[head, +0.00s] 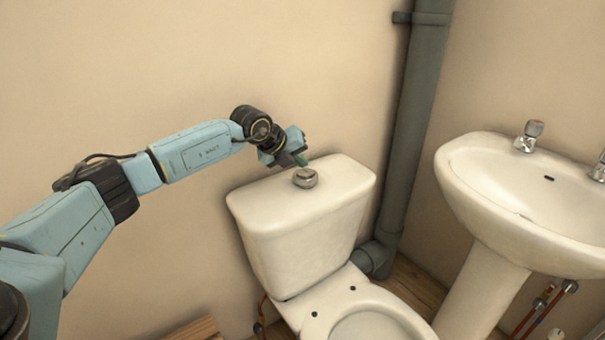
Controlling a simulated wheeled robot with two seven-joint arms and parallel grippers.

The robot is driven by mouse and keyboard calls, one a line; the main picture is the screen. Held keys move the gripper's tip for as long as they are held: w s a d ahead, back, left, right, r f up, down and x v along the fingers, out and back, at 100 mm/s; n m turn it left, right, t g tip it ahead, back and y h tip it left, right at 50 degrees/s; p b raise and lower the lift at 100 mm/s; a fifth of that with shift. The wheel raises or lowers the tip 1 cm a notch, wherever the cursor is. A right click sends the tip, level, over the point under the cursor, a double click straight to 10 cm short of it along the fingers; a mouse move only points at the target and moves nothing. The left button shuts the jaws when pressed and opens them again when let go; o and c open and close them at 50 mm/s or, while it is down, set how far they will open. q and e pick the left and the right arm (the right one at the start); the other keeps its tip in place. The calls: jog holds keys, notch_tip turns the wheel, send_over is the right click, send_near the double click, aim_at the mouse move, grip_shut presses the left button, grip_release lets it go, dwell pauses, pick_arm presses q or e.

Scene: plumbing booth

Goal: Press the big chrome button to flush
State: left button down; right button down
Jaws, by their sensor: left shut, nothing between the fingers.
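The big chrome button (306,178) sits on top of the white cistern lid, near its middle. The toilet cistern (300,232) stands against the beige wall, with the toilet bowl below it. My left gripper (301,161) is shut and empty, with its fingertips pointing down just above the back left edge of the button. I cannot tell whether the fingertips touch the button. My right gripper is not in view.
A grey waste pipe (412,120) runs down the wall right of the cistern. A white pedestal basin (530,205) with taps stands at the right. Wooden pieces (197,330) lie at the bottom left.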

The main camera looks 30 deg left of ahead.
aim_at(299, 174)
pick_arm(q)
jog(key=shift+f, duration=0.1)
dwell(0.6)
jog(key=shift+f, duration=0.35)
jog(key=shift+f, duration=0.5)
dwell(0.6)
jog(key=shift+r, duration=0.1)
jog(key=shift+r+p, duration=0.6)
jog(key=shift+r, duration=0.25)
notch_tip(299, 174, up, 5)
jog(key=p, duration=0.4)
jog(key=shift+w+a+r, duration=0.1)
jog(key=shift+a, duration=0.05)
